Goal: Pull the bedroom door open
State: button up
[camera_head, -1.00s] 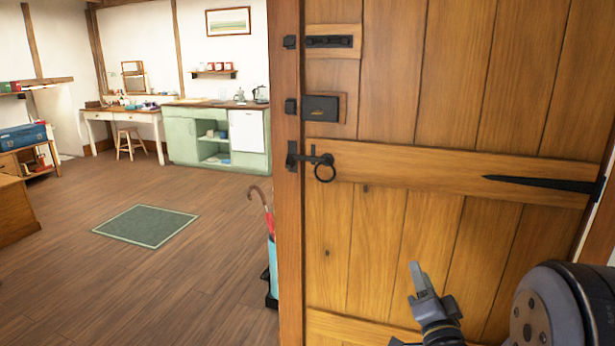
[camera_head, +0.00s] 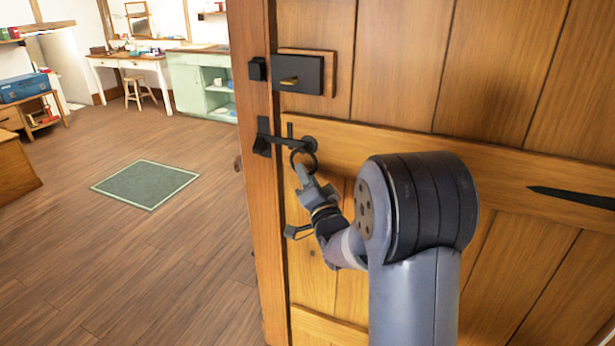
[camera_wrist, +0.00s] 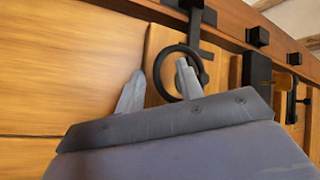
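The wooden plank door (camera_head: 390,60) fills the right of the head view and looks closed against its post (camera_head: 262,200). A black ring handle (camera_head: 304,160) hangs from its latch bar (camera_head: 285,141), which reaches across to a catch on the post. My gripper (camera_head: 314,182) is at the ring's lower edge. In the wrist view my gripper (camera_wrist: 160,80) has its fingers spread apart. The right finger overlaps the ring (camera_wrist: 165,75); the left finger is outside it. I cannot tell whether either touches the ring.
A black lock box (camera_head: 298,74) with a brass knob sits above the latch. Left of the post is open wooden floor with a green rug (camera_head: 145,184). A desk (camera_head: 130,62), stool (camera_head: 139,93) and green cabinet (camera_head: 190,82) stand at the back.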

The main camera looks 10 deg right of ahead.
grip_shut()
dwell(0.4)
